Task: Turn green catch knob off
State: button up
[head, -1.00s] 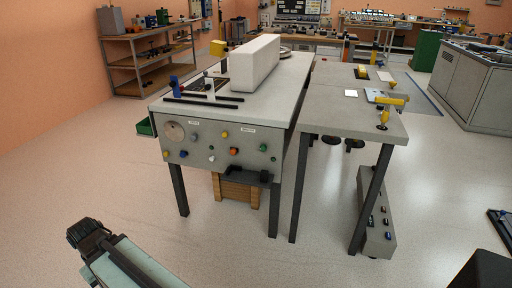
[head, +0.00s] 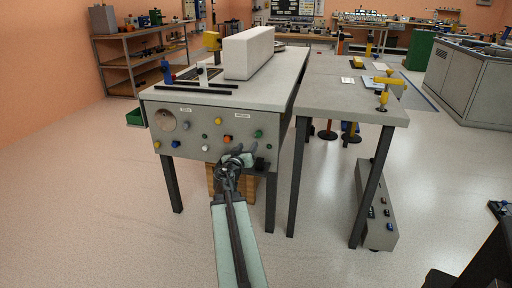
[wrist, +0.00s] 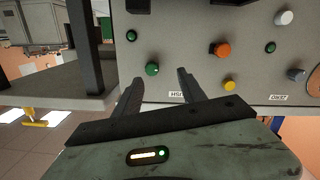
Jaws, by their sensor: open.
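The large green knob (head: 258,133) is on the grey front panel (head: 190,146) of the machine table, near the panel's right end. In the wrist view the green knob (wrist: 152,69) shows between the two finger tips, nearer the left finger, with a small light mark on its face. My gripper (head: 240,153) is open and empty in front of the panel, just below and left of the knob in the head view. In the wrist view my gripper (wrist: 160,76) points at the panel. I cannot tell how far the tips are from it.
An orange knob (wrist: 223,50), a yellow knob (wrist: 229,85) and smaller green buttons (wrist: 131,35) (wrist: 270,47) sit nearby. A black tray (head: 256,164) juts out below the panel. A second table (head: 345,101) stands to the right. The floor in front is clear.

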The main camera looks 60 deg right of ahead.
aim_at(258, 135)
jog(key=x, duration=0.3)
jog(key=s+x, duration=0.1)
jog(key=x, duration=0.2)
jog(key=r+x, duration=0.1)
jog(key=x, duration=0.2)
jog(key=shift+s+d+r, duration=0.1)
jog(key=shift+s+d, duration=0.3)
